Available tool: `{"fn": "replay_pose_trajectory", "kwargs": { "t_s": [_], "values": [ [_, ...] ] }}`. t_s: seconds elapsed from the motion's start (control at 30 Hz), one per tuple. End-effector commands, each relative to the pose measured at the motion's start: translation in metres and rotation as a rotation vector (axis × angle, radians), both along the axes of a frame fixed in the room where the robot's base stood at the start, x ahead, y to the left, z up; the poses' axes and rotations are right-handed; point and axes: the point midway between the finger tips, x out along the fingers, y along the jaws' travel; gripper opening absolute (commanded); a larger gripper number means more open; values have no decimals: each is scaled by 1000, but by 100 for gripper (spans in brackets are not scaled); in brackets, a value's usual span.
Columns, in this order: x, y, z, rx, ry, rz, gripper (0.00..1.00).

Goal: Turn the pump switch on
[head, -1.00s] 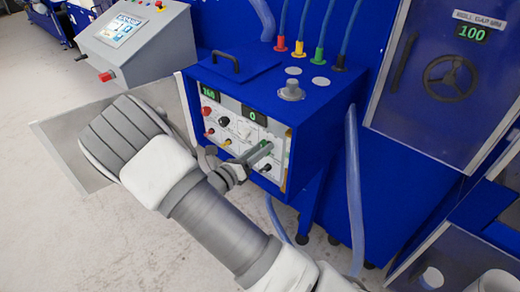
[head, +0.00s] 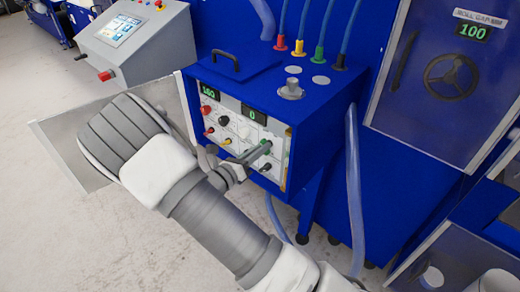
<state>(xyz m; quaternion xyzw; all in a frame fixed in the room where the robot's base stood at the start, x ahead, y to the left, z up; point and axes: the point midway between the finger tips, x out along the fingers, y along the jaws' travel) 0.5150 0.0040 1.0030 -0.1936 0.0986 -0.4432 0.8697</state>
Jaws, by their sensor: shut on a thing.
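The blue pump control box (head: 240,82) stands in the middle of the head view with a pale front panel (head: 243,126). The panel carries several small knobs and switches and two green-digit displays. My gripper (head: 266,146) reaches the right part of the panel from the lower left. Its fingers are shut on a small green switch (head: 268,141), which is mostly hidden between the fingertips. No label is readable, so I cannot tell from the picture whether the switch is on or off.
An open panel door (head: 60,135) lies left, behind my arm. A blue hose (head: 354,190) hangs on the right. A grey console (head: 140,45) stands back left.

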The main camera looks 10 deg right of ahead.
Motion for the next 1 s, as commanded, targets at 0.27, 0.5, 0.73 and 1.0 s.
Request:
{"fn": "replay_pose_trajectory", "kwargs": {
  "t_s": [0.27,0.5,0.73,1.0],
  "values": [
    [-1,0,-2,127,-172,1,0],
    [-2,-1,-3,262,-357,1,0],
    [-3,-1,-4,385,-526,1,0],
    [-4,-2,-3,497,-681,0,0]
  ]
}}
